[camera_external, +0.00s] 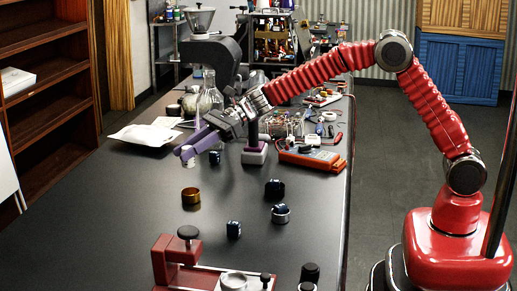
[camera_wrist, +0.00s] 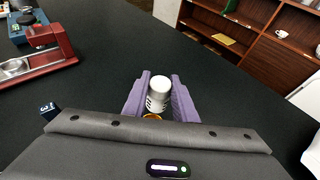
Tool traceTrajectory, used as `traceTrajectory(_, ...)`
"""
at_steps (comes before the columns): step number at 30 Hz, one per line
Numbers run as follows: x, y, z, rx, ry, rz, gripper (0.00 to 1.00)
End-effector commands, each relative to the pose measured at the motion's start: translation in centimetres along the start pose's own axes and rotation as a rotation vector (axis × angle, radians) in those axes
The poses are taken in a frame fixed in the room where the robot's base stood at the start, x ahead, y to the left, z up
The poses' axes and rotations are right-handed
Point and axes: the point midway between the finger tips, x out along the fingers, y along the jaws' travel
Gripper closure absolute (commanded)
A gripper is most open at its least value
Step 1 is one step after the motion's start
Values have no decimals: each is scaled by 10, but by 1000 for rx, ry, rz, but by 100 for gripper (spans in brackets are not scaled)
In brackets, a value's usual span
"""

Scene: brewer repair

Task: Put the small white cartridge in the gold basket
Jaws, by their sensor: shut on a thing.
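The small white cartridge (camera_external: 190,163) is between the purple fingers of my gripper (camera_external: 185,153). The gripper is shut on it and holds it above the table. The wrist view shows the white cartridge (camera_wrist: 159,90) upright between the two fingertips (camera_wrist: 160,96), with dark marks on its side. The gold basket (camera_external: 191,197) is a small open ring on the black table, below the cartridge and apart from it. In the wrist view, only a sliver of the gold basket (camera_wrist: 152,116) shows beneath the cartridge; the rest is hidden.
Small dark blue pieces (camera_external: 233,229) and a silver ring (camera_external: 280,214) stand to the right of the basket. A red fixture (camera_external: 178,262) is at the front. A glass flask (camera_external: 209,95) and an orange meter (camera_external: 312,160) are farther back.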

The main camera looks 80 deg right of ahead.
Motion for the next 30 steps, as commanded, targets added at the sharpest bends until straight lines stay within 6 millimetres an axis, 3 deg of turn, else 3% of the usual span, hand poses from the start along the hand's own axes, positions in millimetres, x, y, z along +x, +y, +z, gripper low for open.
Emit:
traceTrajectory(10,1,0,-3,2,0,0,97)
traceTrajectory(21,21,0,-51,3,0,-1,97)
traceTrajectory(30,24,0,-58,0,-1,-1,97)
